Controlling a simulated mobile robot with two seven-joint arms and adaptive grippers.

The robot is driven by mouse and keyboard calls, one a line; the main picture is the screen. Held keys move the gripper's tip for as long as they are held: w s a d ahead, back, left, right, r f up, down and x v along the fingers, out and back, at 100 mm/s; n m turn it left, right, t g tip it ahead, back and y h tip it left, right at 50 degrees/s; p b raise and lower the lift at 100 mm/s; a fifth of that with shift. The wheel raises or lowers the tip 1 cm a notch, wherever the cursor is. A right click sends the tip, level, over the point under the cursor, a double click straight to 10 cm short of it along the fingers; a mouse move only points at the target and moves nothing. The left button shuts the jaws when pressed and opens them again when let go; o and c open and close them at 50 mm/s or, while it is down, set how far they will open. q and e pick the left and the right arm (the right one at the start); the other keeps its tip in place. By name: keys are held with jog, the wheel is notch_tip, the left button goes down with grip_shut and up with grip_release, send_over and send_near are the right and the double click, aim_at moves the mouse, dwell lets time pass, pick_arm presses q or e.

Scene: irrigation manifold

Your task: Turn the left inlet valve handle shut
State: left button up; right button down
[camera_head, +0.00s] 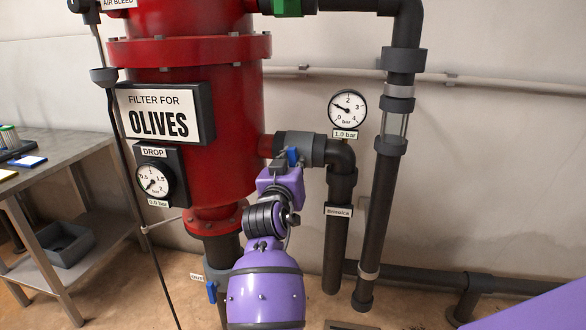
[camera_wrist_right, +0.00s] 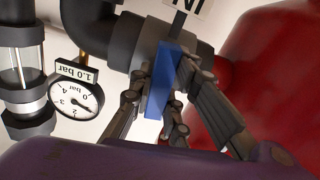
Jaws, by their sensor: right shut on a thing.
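The blue inlet valve handle (camera_head: 293,157) is on the dark grey pipe fitting (camera_head: 318,148) at the right side of the red filter tank (camera_head: 190,70). My right gripper (camera_head: 284,164) is at the handle, its purple arm coming up from below. In the right wrist view, the blue handle (camera_wrist_right: 161,82) stands between the two fingers of the right gripper (camera_wrist_right: 166,84), which are shut on it. The fingers hide part of the handle and the valve body behind it. A partly cut-off label beside it shows "IN". My left gripper is in neither view.
A pressure gauge (camera_head: 347,109) and vertical pipes (camera_head: 388,170) stand right of the valve. A drop gauge (camera_head: 153,181) is on the tank. Another blue handle (camera_head: 211,291) is low under the tank. A metal table (camera_head: 75,150) is at the left.

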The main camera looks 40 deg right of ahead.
jog(key=shift+f+m, duration=0.15)
jog(key=shift+m, duration=0.55)
jog(key=shift+b, duration=0.3)
jog(key=c, duration=1.7)
grip_release()
jog(key=shift+o, duration=0.2)
jog(key=v, duration=1.2)
